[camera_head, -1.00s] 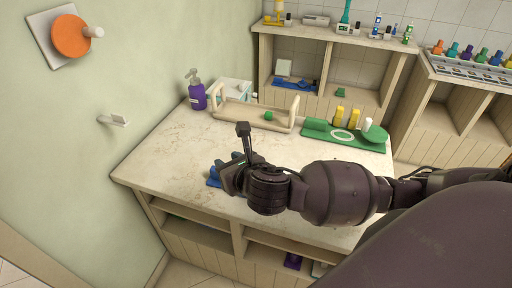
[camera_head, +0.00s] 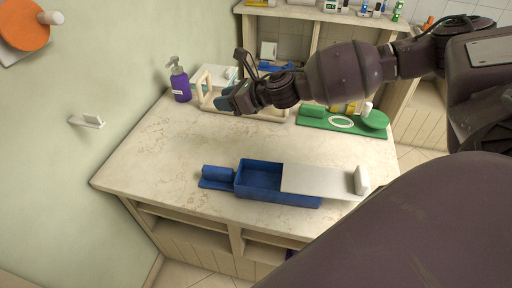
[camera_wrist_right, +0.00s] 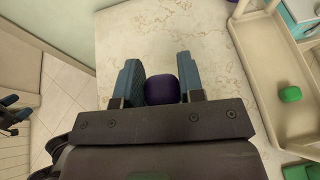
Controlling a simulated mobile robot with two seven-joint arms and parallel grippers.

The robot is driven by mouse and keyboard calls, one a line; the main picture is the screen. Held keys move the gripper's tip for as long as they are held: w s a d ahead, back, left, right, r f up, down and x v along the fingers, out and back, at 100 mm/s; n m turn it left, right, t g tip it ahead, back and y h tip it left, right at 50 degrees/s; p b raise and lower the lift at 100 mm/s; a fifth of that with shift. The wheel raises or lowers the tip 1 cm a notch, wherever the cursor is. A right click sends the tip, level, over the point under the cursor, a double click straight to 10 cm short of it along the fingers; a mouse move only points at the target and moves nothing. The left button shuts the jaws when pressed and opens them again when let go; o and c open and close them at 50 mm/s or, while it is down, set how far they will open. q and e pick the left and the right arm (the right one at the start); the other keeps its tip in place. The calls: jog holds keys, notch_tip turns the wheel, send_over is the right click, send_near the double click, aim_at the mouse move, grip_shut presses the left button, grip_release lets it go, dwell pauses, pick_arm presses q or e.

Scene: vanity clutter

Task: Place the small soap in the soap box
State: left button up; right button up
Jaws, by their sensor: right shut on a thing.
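A blue soap box (camera_head: 277,196) lies near the front of the counter. Its pale sliding lid (camera_head: 325,181) covers the right part, and the left part is open and looks empty. My right gripper (camera_head: 228,102) is above the counter at the wooden tray's left end. In the right wrist view its two blue fingers are closed on a small rounded purple thing (camera_wrist_right: 162,91), which looks like the small soap. In the head view the fingers hide it. A dark part at the left edge of the wrist view (camera_wrist_right: 15,112) may be my left gripper; its jaws are unclear.
A wooden tray (camera_wrist_right: 259,83) with a small green piece (camera_wrist_right: 290,94) stands beside my right gripper. A purple pump bottle (camera_head: 181,86) is behind left. A green board (camera_head: 374,132) lies at the back right. The counter's middle is clear.

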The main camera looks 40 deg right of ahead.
jog(key=w+d+n+y, duration=0.1)
jog(key=d, duration=0.4)
jog(key=g+b, duration=0.1)
jog(key=b, duration=0.3)
send_over(245, 144)
notch_tip(245, 144, down, 14)
jog(key=shift+s, duration=0.1)
jog(key=shift+f, duration=2.45)
jog(key=shift+b, duration=0.35)
jog(key=o, duration=0.8)
pick_arm(q)
jog(key=f, duration=0.3)
jog(key=shift+w+d+f, duration=0.25)
jog(key=shift+w, duration=0.1)
pick_arm(e)
jog(key=shift+o, duration=0.5)
